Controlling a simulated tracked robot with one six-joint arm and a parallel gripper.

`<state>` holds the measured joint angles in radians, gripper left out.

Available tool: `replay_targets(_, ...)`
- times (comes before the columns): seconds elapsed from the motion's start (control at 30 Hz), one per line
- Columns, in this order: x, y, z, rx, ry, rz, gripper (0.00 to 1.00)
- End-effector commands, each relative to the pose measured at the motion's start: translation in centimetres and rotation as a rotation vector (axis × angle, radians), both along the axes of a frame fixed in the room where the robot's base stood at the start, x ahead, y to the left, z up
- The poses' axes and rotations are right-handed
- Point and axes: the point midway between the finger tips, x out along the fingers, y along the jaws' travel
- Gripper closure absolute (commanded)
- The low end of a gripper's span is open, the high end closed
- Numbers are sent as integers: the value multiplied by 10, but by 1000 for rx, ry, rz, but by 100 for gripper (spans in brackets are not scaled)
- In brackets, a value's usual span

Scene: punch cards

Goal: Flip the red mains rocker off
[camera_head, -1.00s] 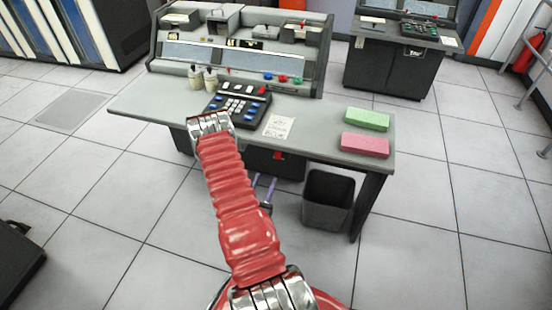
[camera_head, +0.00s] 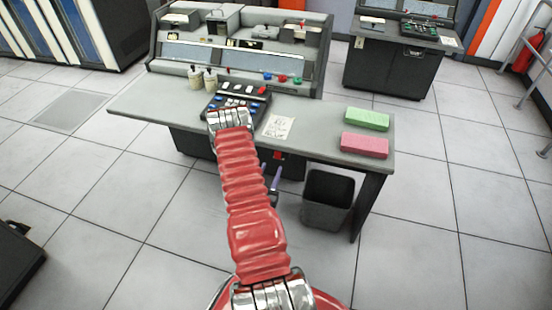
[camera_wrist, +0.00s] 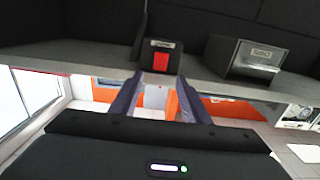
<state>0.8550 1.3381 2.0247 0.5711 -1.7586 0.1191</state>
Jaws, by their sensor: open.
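The red mains rocker (camera_wrist: 161,62) sits on a small dark plate with a pale label, in the upper middle of the wrist view. In the head view the rocker (camera_head: 278,155) shows as a small red patch under the desk's front edge. My gripper (camera_wrist: 160,78) has two purple fingers spread apart with nothing between them. The rocker appears just beyond the fingertips, roughly centred between them. I cannot tell the exact gap. In the head view my arm hides most of the gripper, and the purple fingers (camera_head: 276,177) show below the rocker.
The grey desk (camera_head: 330,130) overhangs the rocker. A metal labelled box (camera_wrist: 255,62) is right of it in the wrist view. A dark waste bin (camera_head: 328,200) stands under the desk at right. Green (camera_head: 367,119) and pink (camera_head: 365,145) card stacks lie on top.

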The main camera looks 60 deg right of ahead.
Motion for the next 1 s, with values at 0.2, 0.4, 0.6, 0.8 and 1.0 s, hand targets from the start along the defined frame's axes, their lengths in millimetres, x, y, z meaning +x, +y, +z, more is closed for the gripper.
replay_targets(0.2, 5, -35, 0, -2, -2, -1, 58)
replay_targets(0.4, 10, -61, 0, 0, -1, 0, 58)
replay_targets(0.6, 12, -74, 0, 1, 1, 1, 58)
replay_targets(0.8, 12, -75, 0, 1, 1, 1, 58)
replay_targets(1.0, 12, -75, 0, 1, 0, 1, 66)
